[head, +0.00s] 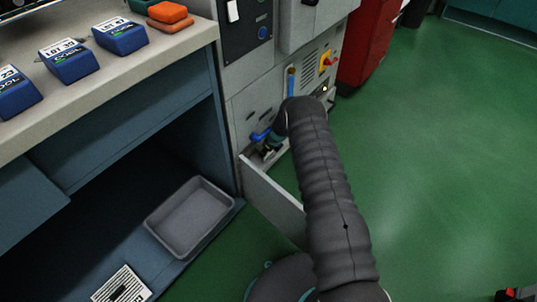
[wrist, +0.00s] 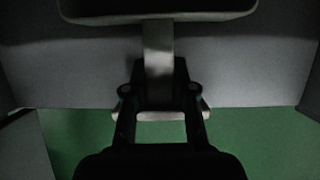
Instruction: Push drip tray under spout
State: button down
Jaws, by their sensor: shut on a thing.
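The grey drip tray (head: 190,216) lies empty on the low ledge beneath the bench, left of the grey machine, in the head view. My gripper (head: 270,150) is at the machine's lower front, right of and beyond the tray and apart from it. My arm hides much of it. In the wrist view my gripper (wrist: 159,92) is shut on a pale upright bar (wrist: 158,48), seen from close up. A blue spout-like part (head: 260,136) sticks out of the machine beside my gripper; I cannot tell for sure that it is the spout.
A pale flap (head: 270,194) stands out from the machine's foot, between tray and arm. The bench (head: 150,65) carries blue boxes (head: 120,36) and orange blocks (head: 168,14). A labelled plate (head: 122,286) lies near the tray.

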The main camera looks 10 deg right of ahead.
jog(key=shift+w+a+r, duration=0.15)
jog(key=shift+w+a, duration=0.05)
jog(key=shift+a, duration=0.05)
